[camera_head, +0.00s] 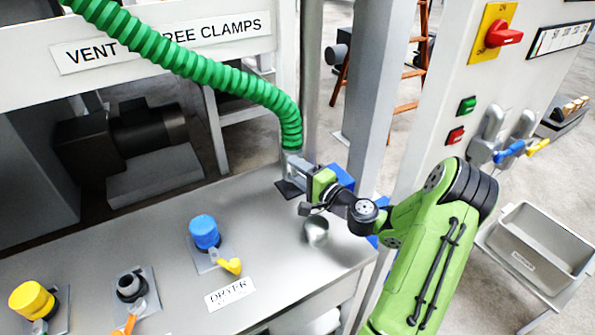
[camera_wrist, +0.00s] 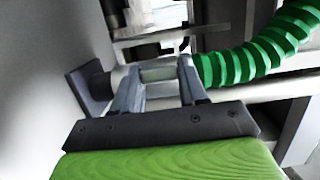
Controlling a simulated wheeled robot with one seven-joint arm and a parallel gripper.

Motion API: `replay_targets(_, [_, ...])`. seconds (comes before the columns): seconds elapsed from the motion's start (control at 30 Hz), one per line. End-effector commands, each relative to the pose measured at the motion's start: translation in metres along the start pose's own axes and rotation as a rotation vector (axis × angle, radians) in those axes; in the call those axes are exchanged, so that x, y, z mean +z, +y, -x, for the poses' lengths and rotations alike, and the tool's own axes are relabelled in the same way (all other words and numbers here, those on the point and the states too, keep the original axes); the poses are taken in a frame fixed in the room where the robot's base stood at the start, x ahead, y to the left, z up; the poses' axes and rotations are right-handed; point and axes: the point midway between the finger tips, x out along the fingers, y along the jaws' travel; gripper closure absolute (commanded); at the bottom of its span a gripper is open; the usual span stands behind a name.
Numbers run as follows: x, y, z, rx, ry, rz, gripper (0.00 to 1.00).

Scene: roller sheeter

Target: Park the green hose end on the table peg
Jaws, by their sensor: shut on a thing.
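The green hose (camera_head: 215,72) comes down from the upper left and ends in a grey cuff (camera_head: 293,157) at the far right part of the table (camera_head: 270,262). My gripper (camera_head: 297,172) is shut on this cuff; in the wrist view its fingers (camera_wrist: 160,85) lie on either side of it, with the green hose (camera_wrist: 255,58) leading right. A dark square plate (camera_head: 289,189) lies on the table just below the cuff. In the wrist view, a short grey peg (camera_wrist: 108,82) stands on the plate (camera_wrist: 88,92), in line with the cuff. I cannot tell how far the cuff is over it.
A blue-capped port (camera_head: 204,231) with a yellow handle stands near the "DRYER" label (camera_head: 229,293). A yellow-capped port (camera_head: 32,299) and a dark port (camera_head: 130,287) are at front left. A grey post (camera_head: 311,70) rises behind the hose; a control panel (camera_head: 470,75) stands right.

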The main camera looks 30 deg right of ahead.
Motion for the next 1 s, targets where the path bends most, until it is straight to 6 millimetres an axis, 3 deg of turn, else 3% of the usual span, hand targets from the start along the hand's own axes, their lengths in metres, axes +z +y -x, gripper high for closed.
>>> replay_targets(1.0, [0.000, 0.021, 0.000, 0.004, 0.000, 0.000, 1.00])
